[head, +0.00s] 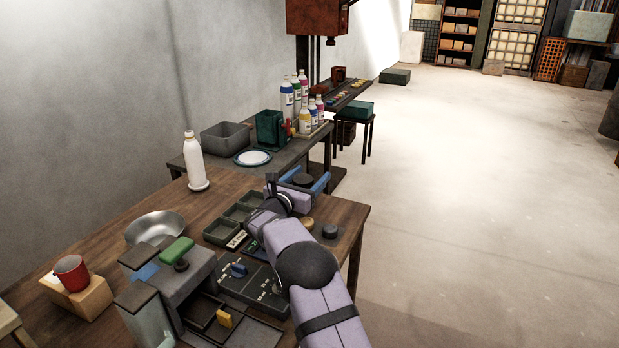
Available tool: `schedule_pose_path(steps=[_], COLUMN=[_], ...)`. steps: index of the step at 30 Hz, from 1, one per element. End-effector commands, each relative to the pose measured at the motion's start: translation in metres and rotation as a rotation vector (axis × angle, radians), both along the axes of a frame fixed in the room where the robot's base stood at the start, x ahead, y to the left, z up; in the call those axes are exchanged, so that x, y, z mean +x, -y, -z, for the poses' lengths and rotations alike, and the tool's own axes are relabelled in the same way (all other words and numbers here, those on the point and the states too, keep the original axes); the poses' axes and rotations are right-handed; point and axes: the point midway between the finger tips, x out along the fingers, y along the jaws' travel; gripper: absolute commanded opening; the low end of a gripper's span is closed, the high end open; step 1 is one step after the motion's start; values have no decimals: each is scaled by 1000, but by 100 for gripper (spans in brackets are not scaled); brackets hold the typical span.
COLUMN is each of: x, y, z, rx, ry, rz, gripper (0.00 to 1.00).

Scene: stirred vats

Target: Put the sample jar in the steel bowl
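The steel bowl (170,219) is a shiny, wide, round bowl on the wooden table, left of the middle. It looks empty, and a grey box hides part of its near side. I cannot tell for certain which thing is the sample jar. My gripper (273,191) is at the far end of my purple arm, to the right of the bowl and apart from it.
A white bottle (194,163) stands behind the bowl. A red cup (71,273) sits on a wooden block at left. Dark compartment trays (222,232) lie between bowl and arm. A blue-railed fixture (321,184) is beyond the arm.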

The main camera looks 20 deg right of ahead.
Motion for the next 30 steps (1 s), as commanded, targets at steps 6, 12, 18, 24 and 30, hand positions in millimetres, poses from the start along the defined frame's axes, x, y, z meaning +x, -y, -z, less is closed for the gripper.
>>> schedule_pose_path(steps=[6,12,18,24,30], x=[0,0,-10,-34,-34], y=[0,0,-13,-38,-37], z=[0,-3,2,2,-37], rx=[0,-1,-1,0,2], ry=[0,-2,-1,0,5], rz=[0,0,-3,-2,1], gripper=[63,63,63,63,63])
